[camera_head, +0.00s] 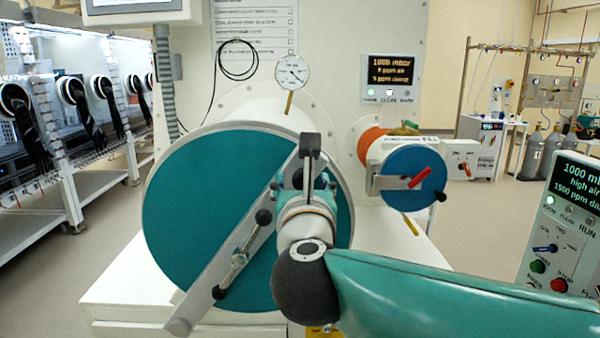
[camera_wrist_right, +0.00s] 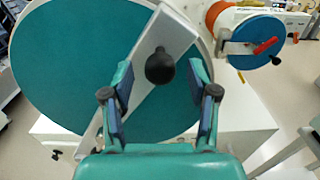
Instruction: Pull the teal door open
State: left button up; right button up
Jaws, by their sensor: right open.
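The large round teal door (camera_head: 205,185) closes the front of a white cylinder in the head view. A grey bar (camera_head: 205,270) crosses it diagonally, with a bar handle and dark knobs (camera_head: 263,217). My right gripper (camera_head: 308,165) is in front of the door's right part, and its own arm partly hides it there. In the right wrist view the right gripper (camera_wrist_right: 163,95) is open, with its fingers to either side of a black knob (camera_wrist_right: 160,66) on the bar. The teal door (camera_wrist_right: 80,75) fills the background. Whether a finger touches the knob cannot be told. My left gripper does not show.
A smaller blue door (camera_head: 412,172) with a red handle is to the right. A pressure gauge (camera_head: 292,72) stands above the cylinder. A control panel (camera_head: 560,225) is at the right edge. Glovebox ports with black gloves (camera_head: 75,95) line the left; floor there is clear.

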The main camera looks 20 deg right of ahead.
jog(key=shift+x, duration=1.25)
grip_shut()
jog(key=shift+a, duration=0.1)
